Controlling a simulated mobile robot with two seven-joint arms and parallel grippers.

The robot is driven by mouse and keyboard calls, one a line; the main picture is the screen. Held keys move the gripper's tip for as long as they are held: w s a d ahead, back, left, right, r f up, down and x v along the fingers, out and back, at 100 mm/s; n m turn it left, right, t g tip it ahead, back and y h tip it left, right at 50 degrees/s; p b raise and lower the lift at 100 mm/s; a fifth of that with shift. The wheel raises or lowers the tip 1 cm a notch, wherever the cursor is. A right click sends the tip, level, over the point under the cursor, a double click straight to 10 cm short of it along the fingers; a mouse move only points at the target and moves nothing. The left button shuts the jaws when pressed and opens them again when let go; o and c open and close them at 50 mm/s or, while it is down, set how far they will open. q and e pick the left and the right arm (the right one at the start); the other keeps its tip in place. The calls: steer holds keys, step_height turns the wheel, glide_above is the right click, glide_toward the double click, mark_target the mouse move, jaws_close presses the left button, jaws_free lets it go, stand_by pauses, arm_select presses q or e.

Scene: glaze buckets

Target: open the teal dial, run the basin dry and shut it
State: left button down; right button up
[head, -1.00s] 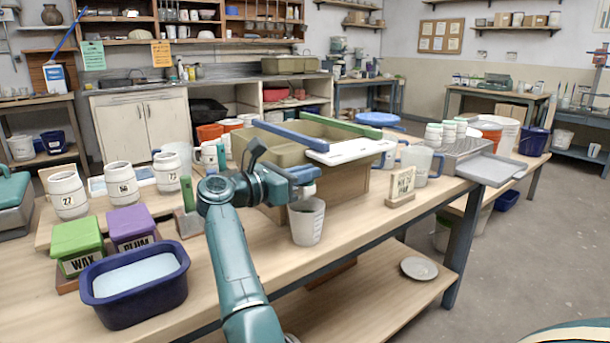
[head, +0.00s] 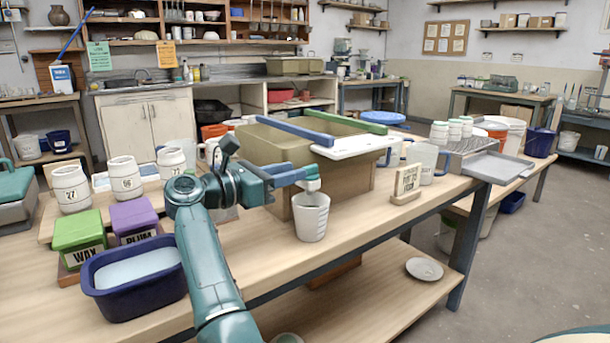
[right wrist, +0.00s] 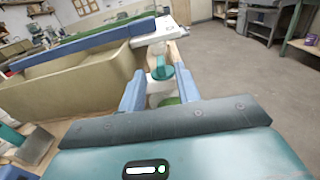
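The olive-tan basin (head: 265,146) sits on a wooden stand on the bench; it also shows in the right wrist view (right wrist: 75,85). The teal dial (right wrist: 162,73) is on a pale fitting at the basin's near right side. My right gripper (head: 310,177) is at this fitting, above a white measuring jug (head: 312,220). In the right wrist view its two pale blue fingers (right wrist: 160,88) stand apart, one on each side of the dial, with small gaps showing. The inside of the basin is hidden in both views. My left gripper is not in view.
A blue bar (head: 298,131) and a white board (head: 350,147) lie across the basin. A wooden sign (head: 407,184) stands right of the jug. A navy tub (head: 135,280) and white jars (head: 124,178) are at the left.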

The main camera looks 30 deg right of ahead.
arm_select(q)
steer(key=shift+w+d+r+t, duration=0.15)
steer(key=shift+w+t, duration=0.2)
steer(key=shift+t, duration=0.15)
arm_select(e)
steer(key=a, duration=0.7)
steer(key=shift+s+a, duration=0.2)
steer(key=shift+s, duration=0.05)
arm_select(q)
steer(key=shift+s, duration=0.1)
